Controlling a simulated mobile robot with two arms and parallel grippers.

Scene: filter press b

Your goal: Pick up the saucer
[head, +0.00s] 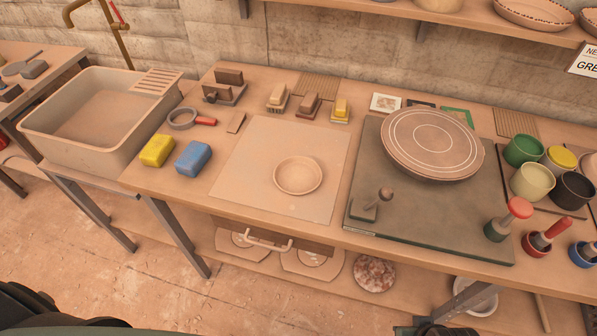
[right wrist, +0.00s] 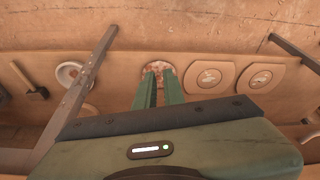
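The saucer (head: 298,175) is a small, shallow, clay-coloured round dish. In the head view it lies upright on a pale square board (head: 247,187) on the worktop, with nothing on it and no gripper near it. In the right wrist view my right gripper (right wrist: 160,74) has two green fingers with a narrow gap between them and nothing held. It points toward the shelf under the worktop, away from the saucer. The saucer is not in the right wrist view. My left gripper is not in view.
Right of the board, a turntable (head: 432,144) with a round bat stands on a dark slab (head: 436,213). Left are yellow (head: 157,150) and blue (head: 193,158) sponges and a sink (head: 35,125). A drawer handle (head: 268,243) projects below the worktop's front edge.

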